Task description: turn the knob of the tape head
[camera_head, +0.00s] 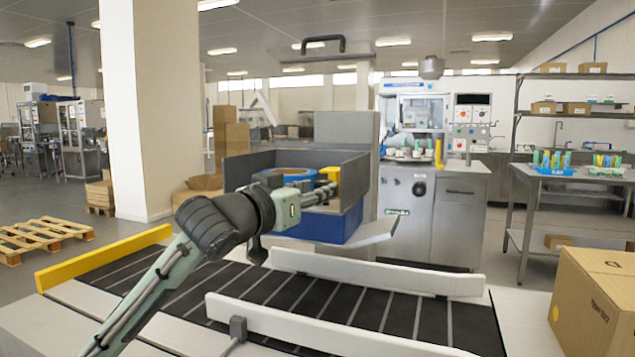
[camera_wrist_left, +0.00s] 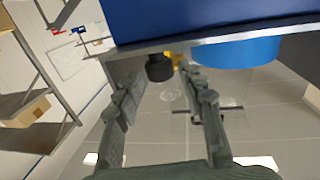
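The tape head (camera_head: 335,226) is a grey and blue housing over the conveyor, with a blue tape roll (camera_head: 284,172) inside and a yellow part (camera_head: 331,173) at its right. In the left wrist view the blue roll (camera_wrist_left: 236,52) hangs beside a metal edge. A black knob (camera_wrist_left: 158,67) sticks out below that edge. My left gripper (camera_head: 325,191) is at the front of the tape head. In the wrist view its fingers (camera_wrist_left: 163,85) are apart, and the knob appears between them, nearer the left finger. Contact cannot be told. The knob cannot be made out in the head view.
The black roller conveyor (camera_head: 250,295) runs below, between white side rails (camera_head: 375,275). A cardboard box (camera_head: 595,300) stands at the right front. A steel machine (camera_head: 425,190) is behind, with a table (camera_head: 570,173) at the right. A yellow bar (camera_head: 100,258) is at the left.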

